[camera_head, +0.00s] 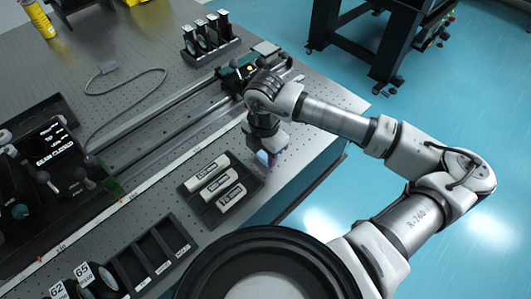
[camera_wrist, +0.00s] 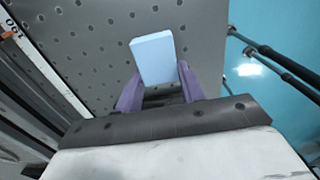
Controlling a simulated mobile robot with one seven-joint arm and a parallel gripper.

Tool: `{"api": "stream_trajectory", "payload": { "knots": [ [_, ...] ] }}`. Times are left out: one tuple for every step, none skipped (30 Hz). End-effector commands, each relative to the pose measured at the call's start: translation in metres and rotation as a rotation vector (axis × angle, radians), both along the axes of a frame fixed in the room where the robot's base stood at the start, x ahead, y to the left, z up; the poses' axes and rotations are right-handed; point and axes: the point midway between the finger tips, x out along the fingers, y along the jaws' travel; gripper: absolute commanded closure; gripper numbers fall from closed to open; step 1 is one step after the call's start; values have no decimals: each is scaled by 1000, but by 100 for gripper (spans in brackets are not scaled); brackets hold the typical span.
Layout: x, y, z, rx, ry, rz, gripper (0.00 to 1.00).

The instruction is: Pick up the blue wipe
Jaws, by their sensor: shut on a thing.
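The blue wipe (camera_wrist: 154,58) is a small pale blue block in the wrist view, between the two purple fingers of my gripper (camera_wrist: 160,88). The fingers are shut on its lower part, and its upper part sticks out past the fingertips. In the head view my gripper (camera_head: 266,152) points down over the table's right edge area, beside the black tray. Only a small bluish patch of the wipe (camera_head: 263,157) shows there, at the fingertips. I cannot tell whether the wipe touches the table.
A black tray (camera_head: 259,182) with several white labelled bars lies just left of my gripper. An empty black slotted rack (camera_head: 152,258) stands nearer. Long rails (camera_head: 165,122) cross the perforated optical table (camera_head: 150,40). Dark holders stand at the back. Blue floor lies beyond the right edge.

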Motion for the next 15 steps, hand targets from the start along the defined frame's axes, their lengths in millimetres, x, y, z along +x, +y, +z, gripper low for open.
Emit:
{"api": "stream_trajectory", "payload": {
  "knots": [
    [0,0,3,-1,-2,1,86],
    [0,0,6,0,-1,1,86],
    [1,0,11,-1,-4,1,86],
    [1,0,16,-1,-3,1,86],
    [0,0,21,-2,-4,1,86],
    [0,0,28,-3,-3,1,86],
    [1,-1,35,-4,-5,0,86],
    [1,0,42,-3,-4,0,86],
    [1,0,52,-4,-5,1,86],
    [1,0,60,-4,-5,0,86],
    [1,-1,68,-4,-6,0,86],
    [1,0,78,-4,-5,1,86],
    [1,0,87,-4,-6,1,86],
    [1,0,94,-4,-6,0,86],
    [1,0,105,-5,-5,0,86]
  ]
}}
